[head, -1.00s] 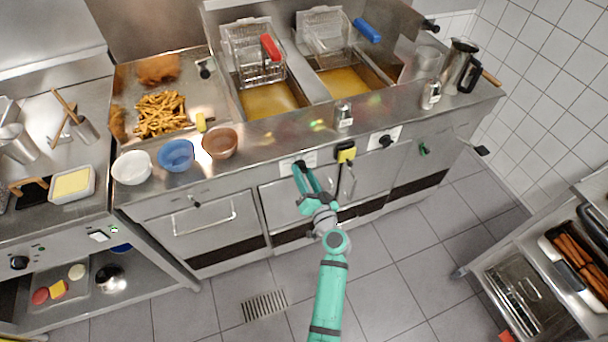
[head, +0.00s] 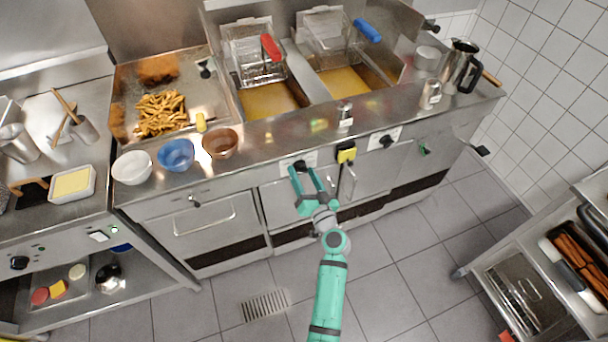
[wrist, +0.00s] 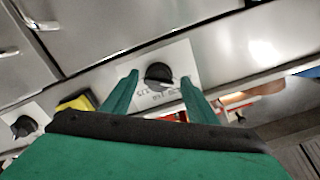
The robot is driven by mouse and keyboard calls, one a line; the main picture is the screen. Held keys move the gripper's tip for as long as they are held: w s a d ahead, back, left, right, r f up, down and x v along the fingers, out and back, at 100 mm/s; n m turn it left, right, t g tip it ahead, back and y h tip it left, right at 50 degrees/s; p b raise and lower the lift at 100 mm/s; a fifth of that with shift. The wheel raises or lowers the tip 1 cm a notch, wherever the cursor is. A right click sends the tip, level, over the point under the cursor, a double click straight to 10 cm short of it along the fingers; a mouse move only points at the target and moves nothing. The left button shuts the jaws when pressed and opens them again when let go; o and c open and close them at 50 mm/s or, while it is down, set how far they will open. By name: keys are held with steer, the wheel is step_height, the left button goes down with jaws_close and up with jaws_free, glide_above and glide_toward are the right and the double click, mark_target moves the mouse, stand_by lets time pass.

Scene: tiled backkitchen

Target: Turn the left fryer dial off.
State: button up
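The left fryer dial (head: 300,165) is a black knob on a white label plate on the fryer's front panel, below the basket with the red handle. My gripper (head: 302,171) is in front of it, partly covering it in the head view. In the wrist view the dial (wrist: 158,75) shows between the two green fingertips of my gripper (wrist: 160,76). The fingers are apart, with a visible gap on each side of the dial; I cannot tell how deep they reach around it. A light pointer mark shows on the dial's lower right in the wrist view.
The right fryer dial (head: 386,141) is on the same panel, also in the wrist view (wrist: 22,125). A yellow-and-black thing (head: 346,154) hangs between the dials, close to my gripper. Bowls (head: 176,154) stand along the counter edge. The floor in front is clear.

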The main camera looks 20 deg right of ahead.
steer(key=shift+s, duration=0.1)
steer(key=s, duration=1)
steer(key=shift+s+d, duration=0.25)
steer(key=shift+s, duration=0.1)
steer(key=s+a+f+g+h, duration=0.1)
steer(key=s+a+f, duration=0.2)
steer(key=s, duration=0.3)
steer(key=s+a+f+g, duration=0.1)
steer(key=s+a+f, duration=0.2)
steer(key=s+a, duration=0.15)
steer(key=s+a+f+g+h, duration=0.1)
steer(key=s+a+f+g, duration=0.15)
steer(key=s, duration=0.35)
steer(key=s+a+r+n+t, duration=0.1)
steer(key=s+a+r+n, duration=0.1)
steer(key=s+a+r, duration=0.3)
steer(key=s+a+r+n+t+y, duration=0.1)
steer(key=s+a+r+n, duration=0.2)
steer(key=s+a+r, duration=0.2)
steer(key=r+v, duration=0.1)
steer(key=v, duration=0.7)
steer(key=shift+w+r, duration=0.1)
